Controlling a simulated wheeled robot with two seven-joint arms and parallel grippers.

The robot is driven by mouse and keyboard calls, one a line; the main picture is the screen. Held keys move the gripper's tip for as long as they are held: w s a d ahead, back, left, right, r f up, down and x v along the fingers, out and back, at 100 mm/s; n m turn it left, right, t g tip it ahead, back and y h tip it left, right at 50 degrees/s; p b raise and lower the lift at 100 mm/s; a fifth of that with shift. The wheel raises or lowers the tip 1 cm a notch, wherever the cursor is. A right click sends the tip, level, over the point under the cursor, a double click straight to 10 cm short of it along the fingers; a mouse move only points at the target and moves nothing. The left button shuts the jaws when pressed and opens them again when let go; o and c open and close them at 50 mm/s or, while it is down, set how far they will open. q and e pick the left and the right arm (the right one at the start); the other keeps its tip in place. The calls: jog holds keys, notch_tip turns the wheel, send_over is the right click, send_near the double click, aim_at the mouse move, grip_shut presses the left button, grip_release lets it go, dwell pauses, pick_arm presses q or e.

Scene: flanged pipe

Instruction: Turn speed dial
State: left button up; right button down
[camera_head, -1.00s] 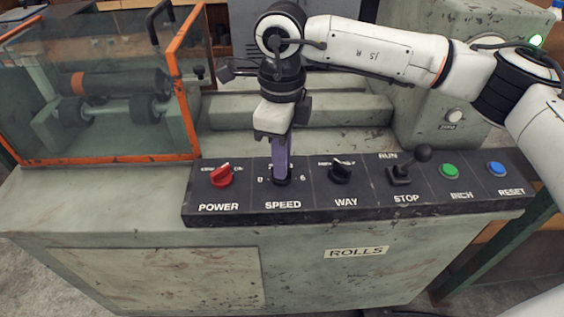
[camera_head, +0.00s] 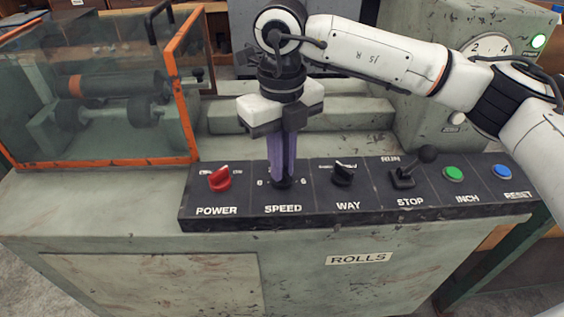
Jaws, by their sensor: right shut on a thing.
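The speed dial (camera_head: 283,183) is a small black knob above the SPEED label on the black control panel (camera_head: 318,204). My right gripper (camera_head: 282,176) points straight down over it. Its purple fingers are shut on the dial and hide most of it, including its pointer. A few scale digits show on either side of the fingertips. My left gripper is not in view.
The red POWER knob (camera_head: 220,179) is left of the dial, and the black WAY knob (camera_head: 343,173) is right. Further right are the RUN/STOP lever (camera_head: 408,170), green INCH button (camera_head: 453,174) and blue RESET button (camera_head: 502,171). An orange-framed guard (camera_head: 180,90) stands at the left.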

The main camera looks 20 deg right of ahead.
jog(key=shift+r, duration=0.1)
jog(key=shift+w, duration=0.1)
dwell(0.3)
jog(key=c, duration=1.8)
grip_release()
jog(key=shift+c, duration=0.2)
notch_tip(320, 180, up, 10)
jog(key=shift+r+p, duration=0.15)
jog(key=shift+p, duration=0.2)
